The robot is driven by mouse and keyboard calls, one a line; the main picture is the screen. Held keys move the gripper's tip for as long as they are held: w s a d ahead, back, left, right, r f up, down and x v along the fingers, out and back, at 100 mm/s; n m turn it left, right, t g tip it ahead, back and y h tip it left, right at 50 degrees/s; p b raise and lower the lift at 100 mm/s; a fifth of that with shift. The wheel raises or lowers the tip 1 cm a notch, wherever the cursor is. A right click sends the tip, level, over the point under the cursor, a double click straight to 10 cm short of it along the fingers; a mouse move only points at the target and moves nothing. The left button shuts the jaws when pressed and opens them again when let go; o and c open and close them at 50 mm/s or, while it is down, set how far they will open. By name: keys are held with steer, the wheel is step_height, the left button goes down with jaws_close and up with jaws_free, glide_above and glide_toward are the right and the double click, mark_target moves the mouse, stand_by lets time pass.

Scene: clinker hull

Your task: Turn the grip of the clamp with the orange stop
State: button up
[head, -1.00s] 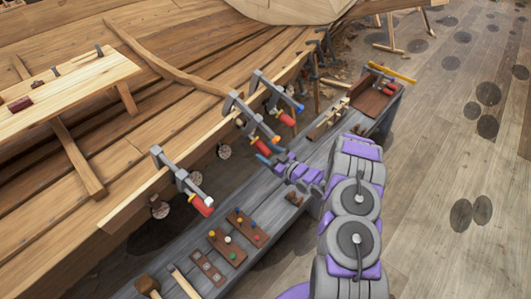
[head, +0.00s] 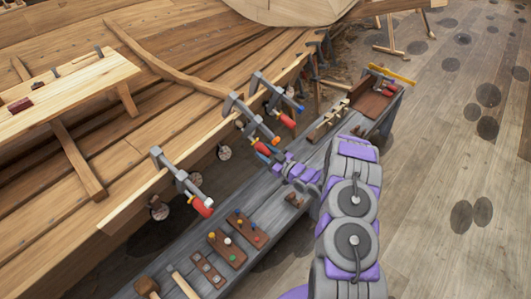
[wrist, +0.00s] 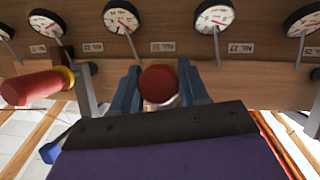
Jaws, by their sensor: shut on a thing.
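The clamp with the orange stop (head: 276,140) sits on the plank edge, the middle one of three near clamps, and its red grip (head: 262,147) points toward the bench. My gripper (head: 269,158) is at that grip in the head view. In the wrist view, my gripper's blue fingers (wrist: 159,90) are shut on the sides of the red grip (wrist: 159,80), whose round end faces the camera. The rest of this clamp is mostly hidden behind the grip and my gripper there.
A clamp with a blue stop (head: 300,107) is close by; a white-stop clamp (head: 182,177) is farther left. In the wrist view, another red grip (wrist: 30,87) lies left of my fingers, and several dial gauges (wrist: 121,18) line the plank. The grey bench (head: 262,187) holds peg boards.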

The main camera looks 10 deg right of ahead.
steer(key=shift+d+p, duration=0.1)
steer(key=shift+p, duration=0.25)
steer(key=shift+r+m+g+y+p, duration=0.2)
steer(key=shift+m+g+y+p, duration=0.35)
steer(key=shift+y+p, duration=0.2)
steer(key=shift+f+m+g+y+p, duration=0.15)
steer(key=shift+m+g+y+p, duration=0.1)
steer(key=shift+g+y+p, duration=0.15)
steer(key=shift+w+m+g+y+b, duration=0.1)
steer(key=shift+m+g+y+b, duration=0.85)
steer(key=shift+y, duration=0.4)
steer(key=o, duration=1)
steer(key=shift+g, duration=0.3)
steer(key=shift+c, duration=0.2)
